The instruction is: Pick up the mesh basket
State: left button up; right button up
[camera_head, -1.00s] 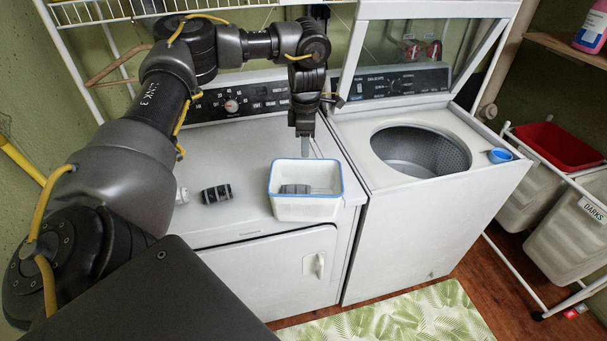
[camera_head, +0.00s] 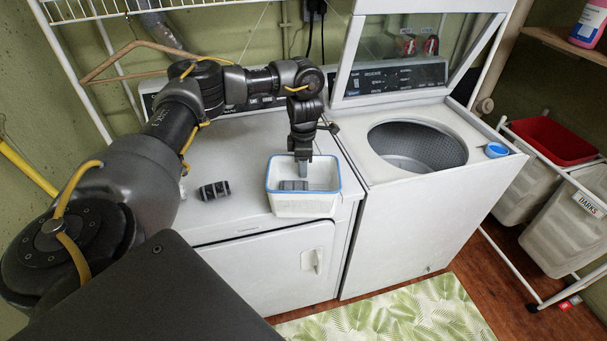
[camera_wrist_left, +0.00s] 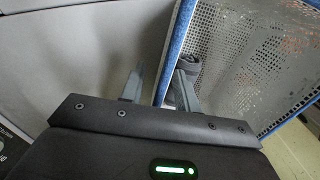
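The mesh basket (camera_head: 304,207) is white with a blue rim and stands upright on the dryer top near its front right edge. A dark ribbed object (camera_head: 293,185) lies inside it. My left gripper (camera_head: 303,170) points down at the basket's back rim. In the left wrist view the gripper (camera_wrist_left: 160,90) is open, with one finger on each side of the blue rim; the basket's perforated wall (camera_wrist_left: 245,45) is at right. I cannot tell whether the fingers touch it. My right gripper is out of view.
Another dark ribbed object (camera_head: 215,190) lies on the dryer top (camera_head: 240,160) left of the basket. The washer (camera_head: 430,215) stands at right with its lid open and a blue cup (camera_head: 496,150) on its edge. Laundry bins (camera_head: 566,232) stand farther right.

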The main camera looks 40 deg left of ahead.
pick_arm(q)
grip_shut()
jog(key=shift+s+d+r, duration=0.1)
dwell(0.6)
jog(key=shift+w+r+b, duration=0.2)
jog(key=shift+r+b, duration=0.1)
jog(key=shift+r, duration=0.9)
jog(key=s+d+r+b, duration=0.1)
jog(key=s+d+r, duration=0.1)
jog(key=d+r, duration=0.1)
jog(key=s+d+r, duration=0.3)
jog(key=d+r, duration=0.1)
jog(key=s+d+r+b, duration=0.1)
jog(key=s+d+r, duration=0.2)
jog(key=d, duration=0.1)
jog(key=shift+s+d+r+b, duration=0.15)
jog(key=shift+s+r+b, duration=0.1)
jog(key=shift+b, duration=0.1)
